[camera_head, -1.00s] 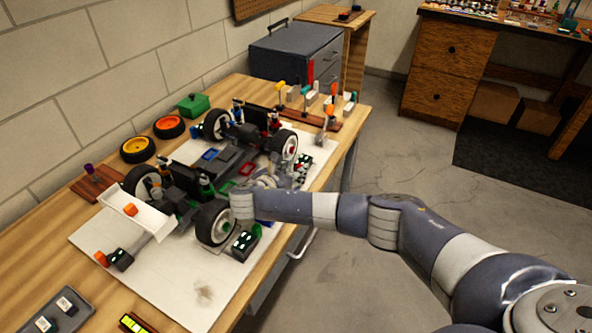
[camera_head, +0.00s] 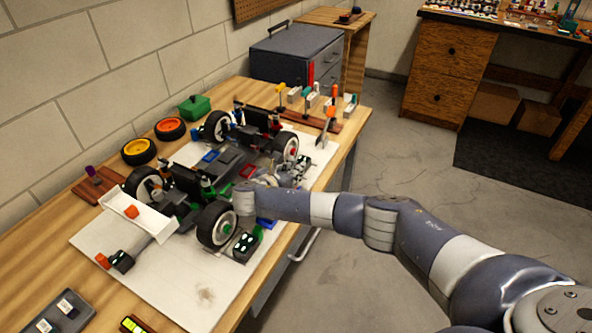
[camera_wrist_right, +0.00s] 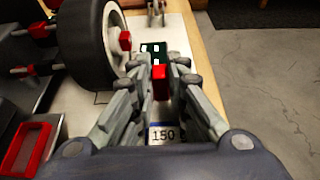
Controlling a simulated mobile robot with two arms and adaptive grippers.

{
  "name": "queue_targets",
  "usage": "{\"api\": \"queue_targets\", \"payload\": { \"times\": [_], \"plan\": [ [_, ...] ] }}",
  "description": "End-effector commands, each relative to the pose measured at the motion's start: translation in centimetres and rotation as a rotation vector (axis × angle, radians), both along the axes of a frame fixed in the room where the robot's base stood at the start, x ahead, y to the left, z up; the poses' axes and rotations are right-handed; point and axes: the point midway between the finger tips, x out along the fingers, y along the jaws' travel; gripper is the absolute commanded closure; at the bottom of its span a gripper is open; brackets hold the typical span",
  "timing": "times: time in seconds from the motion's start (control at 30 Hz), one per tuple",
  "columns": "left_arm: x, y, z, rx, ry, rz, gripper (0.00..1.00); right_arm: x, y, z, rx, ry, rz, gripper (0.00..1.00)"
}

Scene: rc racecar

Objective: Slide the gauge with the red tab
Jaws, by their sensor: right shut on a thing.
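The red tab (camera_wrist_right: 160,82) is between the fingers of my right gripper (camera_wrist_right: 160,76) in the right wrist view. The fingers are shut on it. Below it, a pale part with a "150" label (camera_wrist_right: 163,135) shows between the finger links. A dark block with white marks (camera_wrist_right: 153,49) lies just beyond the fingertips. In the head view my right gripper (camera_head: 287,175) is low beside the near right side of the RC car (camera_head: 225,160), between its wheels. The tab is not clear there. My left gripper is not in view.
The car stands on a white mat (camera_head: 195,285) on a wooden table. A wheel (camera_wrist_right: 107,42) is close to the left of my right gripper. Another dark block (camera_head: 244,243) lies near the rear wheel. Tools stand in a rack (camera_head: 318,118) at the table's far end.

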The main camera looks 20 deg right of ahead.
Motion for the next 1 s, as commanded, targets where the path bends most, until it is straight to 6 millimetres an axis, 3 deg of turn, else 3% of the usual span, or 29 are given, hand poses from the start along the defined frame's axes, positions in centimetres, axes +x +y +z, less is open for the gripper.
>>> {"api": "queue_targets", "payload": {
  "times": [0.37, 0.4, 0.47, 1.0],
  "plan": [
    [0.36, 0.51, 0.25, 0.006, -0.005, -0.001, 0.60, 0.72, 0.66, 0.23, 0.003, -0.006, 0.007, 1.00],
    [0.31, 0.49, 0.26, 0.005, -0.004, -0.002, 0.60, 0.73, 0.67, 0.24, 0.004, -0.006, 0.007, 0.78],
    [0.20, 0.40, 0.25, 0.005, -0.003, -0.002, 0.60, 0.73, 0.67, 0.24, 0.004, -0.006, 0.007, 0.65],
    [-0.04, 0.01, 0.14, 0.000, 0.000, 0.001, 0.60, 0.48, 0.33, 0.07, 0.001, -0.003, 0.001, 0.65]
  ]
}}
